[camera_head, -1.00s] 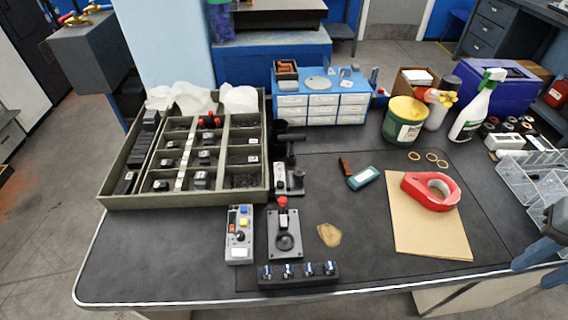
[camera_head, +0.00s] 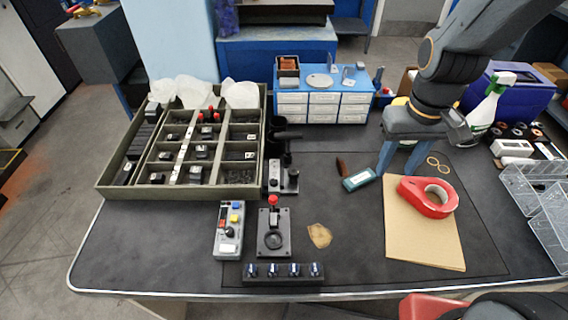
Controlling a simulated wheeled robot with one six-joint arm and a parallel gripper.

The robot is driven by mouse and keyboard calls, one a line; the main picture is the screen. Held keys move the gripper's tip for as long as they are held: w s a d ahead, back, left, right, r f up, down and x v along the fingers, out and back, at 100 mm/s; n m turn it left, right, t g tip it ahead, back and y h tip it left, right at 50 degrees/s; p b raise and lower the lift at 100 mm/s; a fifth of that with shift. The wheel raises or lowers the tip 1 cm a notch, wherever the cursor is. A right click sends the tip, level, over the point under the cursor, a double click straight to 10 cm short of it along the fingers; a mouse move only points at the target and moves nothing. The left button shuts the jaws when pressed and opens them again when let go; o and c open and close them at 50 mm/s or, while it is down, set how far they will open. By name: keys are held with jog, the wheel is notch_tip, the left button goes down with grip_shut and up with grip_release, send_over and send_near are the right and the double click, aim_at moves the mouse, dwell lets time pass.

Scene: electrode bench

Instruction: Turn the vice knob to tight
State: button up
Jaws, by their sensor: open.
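A black plate fixture (camera_head: 274,240) with a red-topped post (camera_head: 272,201) and a round dark part on it stands near the front of the bench. Behind it is a small grey and black clamp-like device (camera_head: 283,178) with dark upright parts. I cannot tell for sure which of these is the vice, or how its knob is set. A black strip with several blue-topped knobs (camera_head: 283,271) lies in front of the plate. My gripper (camera_head: 398,170) is open and empty, pointing down over the right part of the bench, well right of these fixtures.
A grey control box (camera_head: 229,230) stands left of the plate. A compartment tray (camera_head: 178,192) fills the left. A teal-labelled block (camera_head: 358,179), red tape dispenser (camera_head: 427,197) and cardboard sheet (camera_head: 424,245) lie near my gripper. Blue drawers (camera_head: 322,118) stand behind. Bench between plate and cardboard is mostly clear.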

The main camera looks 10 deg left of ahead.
jog(key=w+a+f+n, duration=0.1)
jog(key=w+a+n, duration=0.3)
jog(key=a, duration=0.6)
jog(key=n+p, duration=0.2)
jog(key=n, duration=0.3)
send_near(294, 173)
jog(key=shift+w+d+f+g, duration=0.1)
jog(key=shift+w+d+g, duration=0.2)
jog(key=shift+w, duration=0.35)
jog(key=shift+a+f, duration=0.45)
jog(key=shift+f, duration=0.05)
jog(key=shift+d+f+p, duration=0.1)
jog(key=shift+f+p, duration=0.85)
jog(key=shift+f, duration=2.55)
jog(key=c, duration=1.1)
